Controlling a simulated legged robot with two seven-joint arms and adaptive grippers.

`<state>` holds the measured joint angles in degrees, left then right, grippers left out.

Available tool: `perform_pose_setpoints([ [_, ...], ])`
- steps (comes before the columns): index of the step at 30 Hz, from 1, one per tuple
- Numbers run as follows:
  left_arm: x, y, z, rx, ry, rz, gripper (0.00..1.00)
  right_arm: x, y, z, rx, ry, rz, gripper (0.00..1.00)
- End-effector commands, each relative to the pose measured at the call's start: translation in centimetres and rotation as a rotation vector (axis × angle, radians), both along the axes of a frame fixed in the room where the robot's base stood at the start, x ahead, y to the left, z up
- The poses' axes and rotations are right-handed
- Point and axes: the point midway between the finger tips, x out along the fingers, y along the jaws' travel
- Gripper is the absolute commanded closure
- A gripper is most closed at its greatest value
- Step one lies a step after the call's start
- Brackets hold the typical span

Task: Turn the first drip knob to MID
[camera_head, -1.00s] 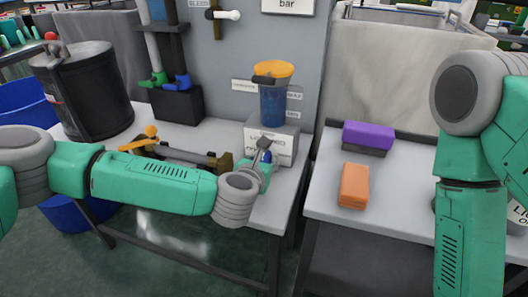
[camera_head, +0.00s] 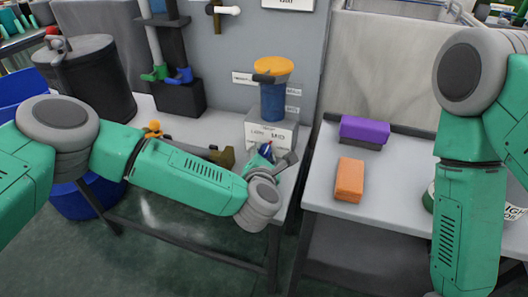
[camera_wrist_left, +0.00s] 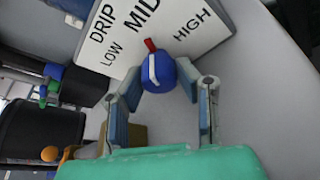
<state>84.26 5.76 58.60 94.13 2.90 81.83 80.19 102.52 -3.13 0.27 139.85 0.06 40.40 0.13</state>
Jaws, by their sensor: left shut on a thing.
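The blue drip knob (camera_wrist_left: 160,72) has a white line and a red pointer, and stands at the edge of a white label panel (camera_wrist_left: 188,32) reading DRIP, LOW, MID and HIGH. The red pointer sits just under the end of the word MID, on the side towards HIGH. In the wrist view my left gripper (camera_wrist_left: 156,86) has its fingers on both sides of the knob and is shut on it. In the head view the left gripper (camera_head: 270,156) is at the front of the white label block (camera_head: 280,135), hiding part of the knob. My right gripper is out of view.
A blue container with an orange top (camera_head: 272,95) stands behind the label block. A purple block (camera_head: 364,129) and an orange block (camera_head: 349,180) lie on the right table (camera_head: 318,190). A black drum (camera_head: 90,80) stands at left. My right arm fills the right side.

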Motion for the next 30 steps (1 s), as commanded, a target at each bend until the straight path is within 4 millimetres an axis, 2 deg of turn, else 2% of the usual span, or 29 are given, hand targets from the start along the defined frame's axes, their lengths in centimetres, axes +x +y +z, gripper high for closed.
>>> perform_pose_setpoints([
  [13, -0.2, 0.0, -0.4, 0.012, 0.006, -0.002, 1.0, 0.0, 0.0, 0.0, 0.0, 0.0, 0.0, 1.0],
  [14, -0.2, 0.0, -0.4, 0.012, 0.006, -0.002, 0.69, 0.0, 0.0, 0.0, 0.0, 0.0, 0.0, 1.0],
  [15, -0.2, 0.0, -0.4, 0.012, 0.006, -0.002, 0.64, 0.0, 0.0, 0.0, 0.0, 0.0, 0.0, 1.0],
  [24, -0.4, 0.0, -0.1, 0.01, 0.001, -0.003, 0.64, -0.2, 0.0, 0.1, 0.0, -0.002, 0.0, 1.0],
  [26, -0.9, -0.1, 0.0, 0.009, 0.002, -0.004, 0.64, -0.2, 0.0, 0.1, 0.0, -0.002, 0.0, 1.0],
  [30, -3.2, 0.1, 0.6, 0.009, 0.003, -0.006, 0.64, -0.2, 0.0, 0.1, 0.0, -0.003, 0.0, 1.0],
])
